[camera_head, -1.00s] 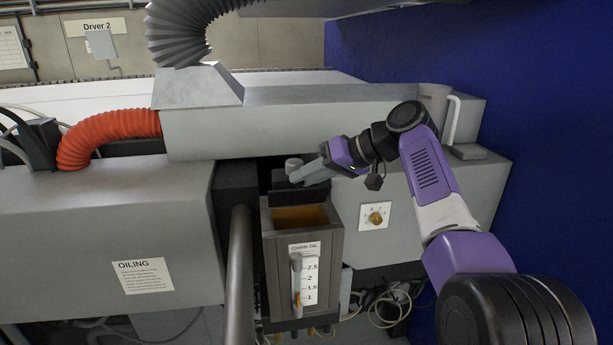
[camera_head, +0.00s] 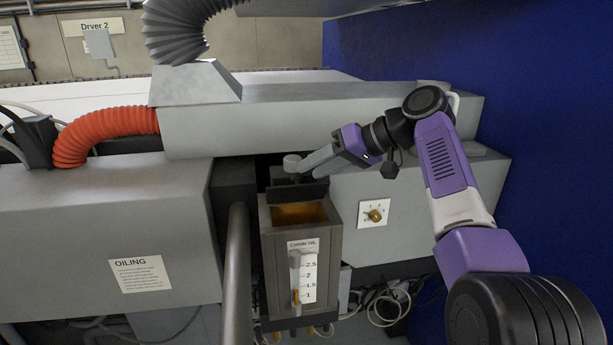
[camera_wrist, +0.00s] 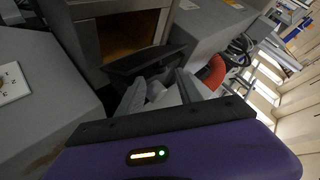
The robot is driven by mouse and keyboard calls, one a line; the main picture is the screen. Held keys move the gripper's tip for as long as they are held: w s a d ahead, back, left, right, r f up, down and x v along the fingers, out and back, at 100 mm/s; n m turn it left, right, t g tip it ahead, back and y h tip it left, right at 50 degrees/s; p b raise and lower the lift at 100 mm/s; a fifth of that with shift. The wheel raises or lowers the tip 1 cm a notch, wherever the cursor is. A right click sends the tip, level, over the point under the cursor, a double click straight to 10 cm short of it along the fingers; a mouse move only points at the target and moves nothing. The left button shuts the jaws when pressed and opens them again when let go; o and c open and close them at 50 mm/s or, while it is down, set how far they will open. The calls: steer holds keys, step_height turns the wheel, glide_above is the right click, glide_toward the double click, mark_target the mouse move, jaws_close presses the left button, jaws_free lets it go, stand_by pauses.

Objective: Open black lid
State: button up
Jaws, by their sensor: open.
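The black lid (camera_head: 298,190) stands raised at the back edge of the grey chain oil box (camera_head: 273,250), whose top is uncovered and shows amber inside. The lid also shows as a dark slab in the wrist view (camera_wrist: 145,63). My gripper (camera_head: 308,165) is just behind and above the lid. In the wrist view its two grey fingers (camera_wrist: 163,92) are apart, with a pale rounded piece (camera_wrist: 155,90) between them. Whether the fingers touch the lid is not clear.
A sight gauge with a number scale (camera_head: 308,277) is on the box front. A vertical grey pipe (camera_head: 238,265) stands left of the box. A dial panel (camera_head: 374,214) is on the grey housing to the right. A large grey duct housing runs behind.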

steer(key=shift+b+v, duration=0.55)
steer(key=shift+v, duration=1.75)
